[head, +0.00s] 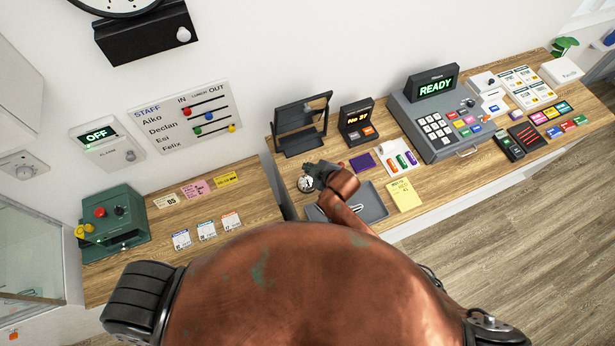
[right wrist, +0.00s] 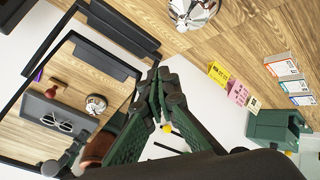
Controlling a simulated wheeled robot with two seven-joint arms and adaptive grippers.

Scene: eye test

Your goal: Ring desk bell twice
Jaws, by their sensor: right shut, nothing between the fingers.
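The silver desk bell (head: 306,184) sits on the wooden counter, left of the grey tray. It also shows at the top edge of the right wrist view (right wrist: 192,10), partly cut off. My right gripper (head: 314,169) is close to the bell and partly overlaps it in the head view. In the right wrist view its dark green fingers (right wrist: 163,78) are closed together and empty, with a gap in the picture between the fingertips and the bell. I cannot tell the height of the fingertips over the bell. My left gripper is not in view.
A black-framed mirror (head: 302,122) stands behind the bell; the right wrist view shows reflections in it. The grey tray (head: 375,208) holds glasses. A number display (head: 356,121) and a cash register (head: 432,112) stand right. A green box (head: 113,222) stands on the lower left counter.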

